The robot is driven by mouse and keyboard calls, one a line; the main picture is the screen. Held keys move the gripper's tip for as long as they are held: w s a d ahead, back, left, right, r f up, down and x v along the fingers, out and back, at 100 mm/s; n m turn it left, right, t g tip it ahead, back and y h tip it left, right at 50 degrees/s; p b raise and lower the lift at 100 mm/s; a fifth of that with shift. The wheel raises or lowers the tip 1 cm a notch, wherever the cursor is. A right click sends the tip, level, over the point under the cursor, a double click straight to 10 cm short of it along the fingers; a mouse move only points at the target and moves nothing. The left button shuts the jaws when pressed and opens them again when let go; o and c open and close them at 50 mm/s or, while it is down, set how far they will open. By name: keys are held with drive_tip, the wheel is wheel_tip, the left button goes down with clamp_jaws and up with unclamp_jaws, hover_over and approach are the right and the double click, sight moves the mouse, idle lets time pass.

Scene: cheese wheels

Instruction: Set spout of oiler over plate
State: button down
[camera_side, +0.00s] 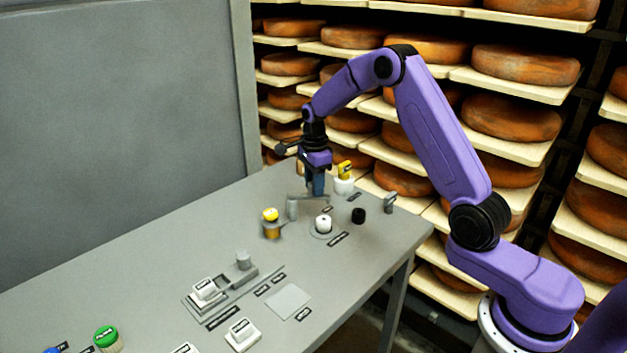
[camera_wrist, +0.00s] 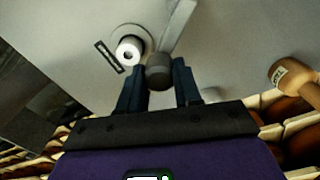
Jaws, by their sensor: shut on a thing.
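My gripper (camera_side: 316,190) points down over the far part of the grey table. In the wrist view, its two dark fingers (camera_wrist: 159,88) are shut on a dark grey round-ended piece (camera_wrist: 158,72), which I take to be the oiler. A lighter grey bar, perhaps its spout (camera_wrist: 180,28), runs up from beside that piece. A flat, bare, square grey plate (camera_side: 288,302) lies nearer the front, clear of the gripper.
A white knob on a round grey base (camera_side: 323,226) stands close to the gripper. A grey slotted fixture (camera_side: 222,292) lies left of the plate.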

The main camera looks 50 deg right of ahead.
drive_tip(key=shift+s+a+m, duration=0.35)
drive_tip(key=shift+a+m, duration=0.2)
drive_tip(key=shift+m, duration=0.7)
drive_tip(key=shift+s+a+m, duration=0.3)
drive_tip(key=shift+a+m, duration=0.25)
drive_tip(key=shift+m, duration=0.7)
drive_tip(key=c, duration=0.8)
unclamp_jaws()
drive_tip(key=shift+r, duration=0.15)
wheel_tip(320, 180, up, 17)
drive_tip(key=shift+r, duration=0.1)
drive_tip(key=shift+a, duration=0.1)
